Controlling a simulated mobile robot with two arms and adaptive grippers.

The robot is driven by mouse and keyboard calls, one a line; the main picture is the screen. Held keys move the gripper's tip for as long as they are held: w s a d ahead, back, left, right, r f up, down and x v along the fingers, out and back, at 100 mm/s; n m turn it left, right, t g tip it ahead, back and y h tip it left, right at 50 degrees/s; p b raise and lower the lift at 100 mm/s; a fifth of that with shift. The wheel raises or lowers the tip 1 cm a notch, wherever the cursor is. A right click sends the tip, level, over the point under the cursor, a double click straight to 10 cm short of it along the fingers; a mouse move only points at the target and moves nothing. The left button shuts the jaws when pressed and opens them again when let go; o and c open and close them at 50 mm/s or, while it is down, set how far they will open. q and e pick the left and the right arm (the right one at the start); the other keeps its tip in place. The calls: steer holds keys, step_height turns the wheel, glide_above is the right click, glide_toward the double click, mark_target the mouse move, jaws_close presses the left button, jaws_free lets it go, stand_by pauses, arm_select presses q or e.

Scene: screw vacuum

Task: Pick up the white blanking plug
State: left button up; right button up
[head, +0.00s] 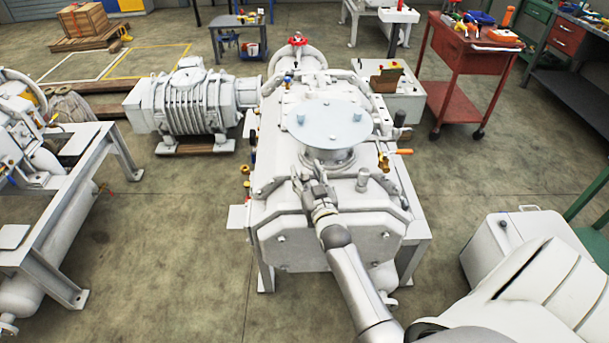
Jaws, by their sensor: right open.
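The vacuum pump (335,240) stands in the middle of the head view, with a pale round plate (330,128) on its top. A small light grey upright cylinder (362,180) stands on the pump right of my right gripper; I cannot tell whether it is the white blanking plug. My right gripper (311,178) is open over the pump's near top, just in front of the round plate. It appears to hold nothing. Its fingers are pale like the pump, and I cannot tell whether they touch anything. My left gripper is out of view.
An orange-handled valve (396,153) sticks out on the pump's right side, and a red handwheel (298,40) rises at its back. A ribbed motor (195,105) stands at left. A red tool cart (465,75) stands at upper right.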

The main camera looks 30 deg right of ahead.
jaws_close()
